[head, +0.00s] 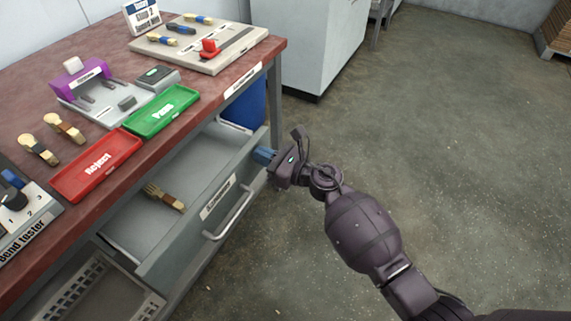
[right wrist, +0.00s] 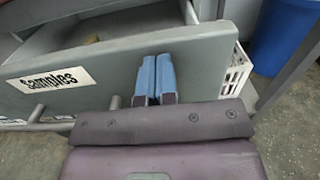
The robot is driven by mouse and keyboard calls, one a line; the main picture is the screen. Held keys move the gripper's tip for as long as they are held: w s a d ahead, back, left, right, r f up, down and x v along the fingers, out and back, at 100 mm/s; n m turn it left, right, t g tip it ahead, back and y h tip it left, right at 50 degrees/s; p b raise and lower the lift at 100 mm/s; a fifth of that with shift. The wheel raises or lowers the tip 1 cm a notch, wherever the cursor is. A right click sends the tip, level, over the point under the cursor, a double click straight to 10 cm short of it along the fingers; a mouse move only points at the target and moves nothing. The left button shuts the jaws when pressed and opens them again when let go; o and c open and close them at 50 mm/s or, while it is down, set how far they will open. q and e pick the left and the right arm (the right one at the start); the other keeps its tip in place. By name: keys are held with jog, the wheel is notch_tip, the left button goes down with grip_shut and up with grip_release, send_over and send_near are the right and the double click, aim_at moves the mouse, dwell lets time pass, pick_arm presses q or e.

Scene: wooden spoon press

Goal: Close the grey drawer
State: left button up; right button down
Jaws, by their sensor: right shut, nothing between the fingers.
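The grey drawer (head: 182,241) under the red-brown bench is pulled well open in the head view. Its front carries a "Samples" label, which reads clearly in the right wrist view (right wrist: 112,76), and a bar handle (head: 232,216) below it. My left gripper is not in view.
A blue bin (head: 245,104) stands beyond the drawer. The floor right of the drawer is clear.

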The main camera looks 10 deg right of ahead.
jog(key=b, duration=0.3)
send_over(223, 156)
jog(key=shift+s+d+f, duration=0.25)
jog(key=shift+s+f, duration=0.05)
jog(key=shift+w+a+r, duration=0.15)
jog(key=shift+w+a, duration=0.25)
jog(key=shift+a, duration=0.15)
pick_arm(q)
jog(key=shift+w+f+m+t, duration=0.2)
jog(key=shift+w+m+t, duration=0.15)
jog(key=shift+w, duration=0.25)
pick_arm(e)
jog(key=shift+w+a+r, duration=0.1)
jog(key=shift+w+r, duration=0.05)
jog(key=shift+r, duration=0.15)
